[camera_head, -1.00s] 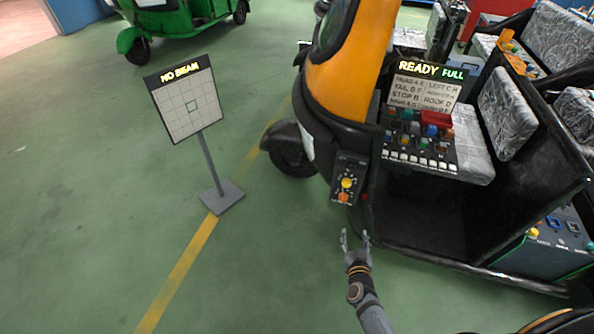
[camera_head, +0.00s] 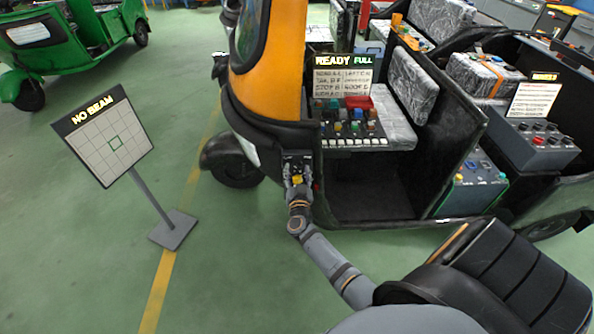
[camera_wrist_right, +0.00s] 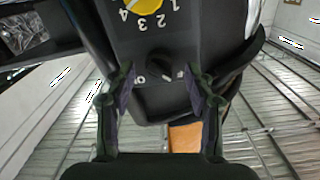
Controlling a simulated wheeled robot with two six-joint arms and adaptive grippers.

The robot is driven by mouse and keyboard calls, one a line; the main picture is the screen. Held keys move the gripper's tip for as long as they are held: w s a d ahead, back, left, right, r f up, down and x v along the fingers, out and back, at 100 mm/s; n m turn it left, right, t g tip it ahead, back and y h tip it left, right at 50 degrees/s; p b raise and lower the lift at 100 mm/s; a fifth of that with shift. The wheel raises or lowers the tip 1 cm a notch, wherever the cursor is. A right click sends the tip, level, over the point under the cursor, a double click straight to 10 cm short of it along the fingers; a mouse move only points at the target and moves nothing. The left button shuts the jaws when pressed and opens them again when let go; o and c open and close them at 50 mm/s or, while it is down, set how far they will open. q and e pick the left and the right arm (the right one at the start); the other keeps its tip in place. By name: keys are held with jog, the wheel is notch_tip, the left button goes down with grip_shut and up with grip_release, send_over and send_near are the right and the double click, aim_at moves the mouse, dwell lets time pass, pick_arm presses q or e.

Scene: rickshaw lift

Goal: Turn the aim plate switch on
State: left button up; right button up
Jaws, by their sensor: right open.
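The aim plate (camera_head: 102,141) is a gridded white board on a stand at left in the head view, headed "NO BEAM". A small dark panel (camera_head: 289,163) with a yellow knob (camera_head: 297,180) is on the rickshaw's front side. In the right wrist view, a black rotary switch (camera_wrist_right: 160,63) with partly hidden labels sits below the yellow numbered dial (camera_wrist_right: 145,5). My right gripper (camera_head: 297,188) is at the panel; its open fingers (camera_wrist_right: 160,84) lie either side of and just below the black switch. Contact is not clear. My left gripper is not in view.
The yellow and black rickshaw (camera_head: 262,65) holds a "READY FULL" button console (camera_head: 345,115). A blue control box (camera_head: 472,185) and a grey box (camera_head: 535,145) stand to the right. A green rickshaw (camera_head: 75,40) is at back left. Green floor is clear around the stand.

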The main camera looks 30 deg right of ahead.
jog(key=shift+w+d, duration=0.35)
grip_shut()
